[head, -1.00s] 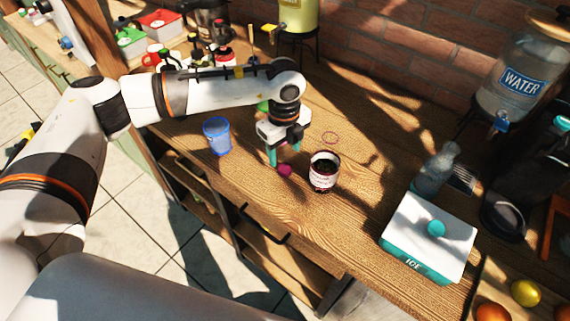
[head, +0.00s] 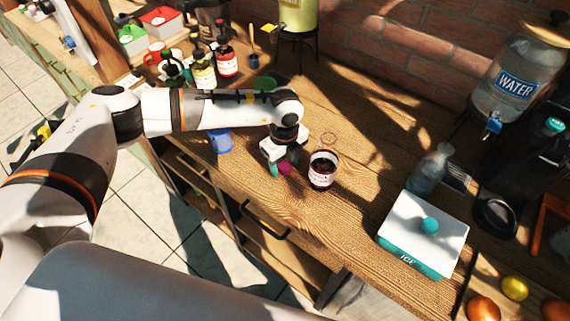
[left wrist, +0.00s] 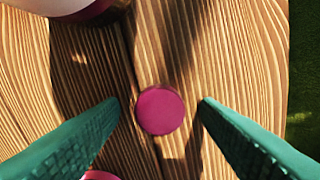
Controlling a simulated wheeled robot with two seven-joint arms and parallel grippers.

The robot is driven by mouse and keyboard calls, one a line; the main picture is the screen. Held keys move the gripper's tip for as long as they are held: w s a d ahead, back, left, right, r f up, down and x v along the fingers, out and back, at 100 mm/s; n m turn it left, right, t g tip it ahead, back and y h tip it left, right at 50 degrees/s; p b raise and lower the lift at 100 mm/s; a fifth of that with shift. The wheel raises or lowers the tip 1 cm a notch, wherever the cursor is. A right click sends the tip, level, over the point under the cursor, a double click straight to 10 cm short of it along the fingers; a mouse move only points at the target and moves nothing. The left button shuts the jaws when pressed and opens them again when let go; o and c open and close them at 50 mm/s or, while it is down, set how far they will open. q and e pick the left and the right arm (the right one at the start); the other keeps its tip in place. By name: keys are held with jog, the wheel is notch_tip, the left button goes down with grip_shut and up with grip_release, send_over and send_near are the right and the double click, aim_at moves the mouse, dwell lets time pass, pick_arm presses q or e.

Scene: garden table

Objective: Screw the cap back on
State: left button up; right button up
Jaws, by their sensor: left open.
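A round magenta cap (head: 285,168) lies flat on the wooden table. In the left wrist view the cap (left wrist: 160,110) shows between the two teal fingers, with a gap on each side. The open jar (head: 322,172), with a white label and dark contents, stands upright just right of the cap. Part of the jar shows at the upper left of the left wrist view (left wrist: 62,6). My left gripper (head: 279,169) points down over the cap, open and empty. My right gripper is not in view.
A blue cup (head: 221,142) stands left of my gripper, partly hidden by my arm. A white and teal ice box (head: 425,232) and a glass bottle (head: 432,168) stand to the right. Several bottles stand behind my arm. The table's front edge is close to the cap.

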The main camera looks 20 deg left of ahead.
aim_at(285, 166)
pick_arm(q)
jog(key=c, duration=1.1)
jog(key=shift+o, duration=0.2)
jog(key=shift+r, duration=0.1)
notch_tip(285, 166, up, 10)
jog(key=b, duration=0.3)
